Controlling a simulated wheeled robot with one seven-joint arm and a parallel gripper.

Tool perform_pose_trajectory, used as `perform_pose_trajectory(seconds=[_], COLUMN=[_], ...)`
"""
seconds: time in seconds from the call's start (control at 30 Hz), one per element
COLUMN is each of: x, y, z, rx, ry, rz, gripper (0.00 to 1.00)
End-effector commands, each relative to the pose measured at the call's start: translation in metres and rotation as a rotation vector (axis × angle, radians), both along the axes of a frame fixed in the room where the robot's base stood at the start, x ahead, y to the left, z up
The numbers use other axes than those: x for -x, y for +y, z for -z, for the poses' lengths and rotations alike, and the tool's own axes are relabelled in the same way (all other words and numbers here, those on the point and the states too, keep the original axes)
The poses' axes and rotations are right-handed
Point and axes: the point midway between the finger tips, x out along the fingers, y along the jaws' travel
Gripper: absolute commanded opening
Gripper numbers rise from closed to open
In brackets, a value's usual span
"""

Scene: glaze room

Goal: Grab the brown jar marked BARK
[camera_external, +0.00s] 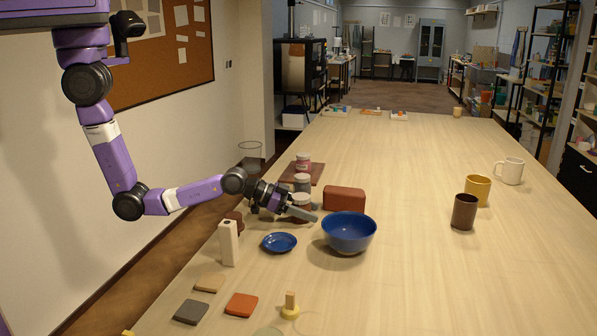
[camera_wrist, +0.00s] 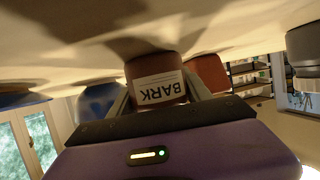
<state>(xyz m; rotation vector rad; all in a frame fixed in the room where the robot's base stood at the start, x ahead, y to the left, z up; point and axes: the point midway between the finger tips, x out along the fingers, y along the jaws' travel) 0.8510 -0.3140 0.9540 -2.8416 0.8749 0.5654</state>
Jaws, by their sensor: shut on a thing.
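The brown jar marked BARK (camera_wrist: 152,68) sits between my two fingers in the wrist view. Its white label reads BARK upside down, as that view is inverted. My gripper (camera_wrist: 158,90) is shut on the jar, one finger on each side. The fingers partly hide the jar there. I cannot tell whether it still touches the table.
A grey jar (camera_external: 302,182) and a reddish jar (camera_external: 304,161) stand just behind. A red-brown block (camera_external: 344,198) is close on the right. The table's middle is clear.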

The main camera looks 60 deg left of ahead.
Motion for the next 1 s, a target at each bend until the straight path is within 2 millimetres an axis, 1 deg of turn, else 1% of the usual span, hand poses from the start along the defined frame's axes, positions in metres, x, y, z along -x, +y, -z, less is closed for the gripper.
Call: perform_pose_trajectory(seconds=[0.03, 0.07, 0.37, 0.47, 0.57, 0.67, 0.77, 1.0], x=[0.000, 0.000, 0.000, -0.001, -0.001, -0.001, -0.001, -0.001], y=[0.000, 0.000, 0.000, 0.000, 0.000, 0.000, -0.001, 0.000], z=[0.000, 0.000, -0.004, -0.009, -0.020, -0.037, -0.061, -0.128], rx=[0.000, 0.000, 0.002, 0.001, 0.003, 0.004, 0.004, 0.004], ry=[0.000, 0.000, -0.002, -0.004, -0.005, -0.007, -0.009, -0.010], rz=[0.000, 0.000, 0.000, 0.000, 0.000, 0.000, 0.001, 0.000], gripper=[0.08, 0.02, 0.02, 0.02, 0.02, 0.02, 0.02, 0.02])
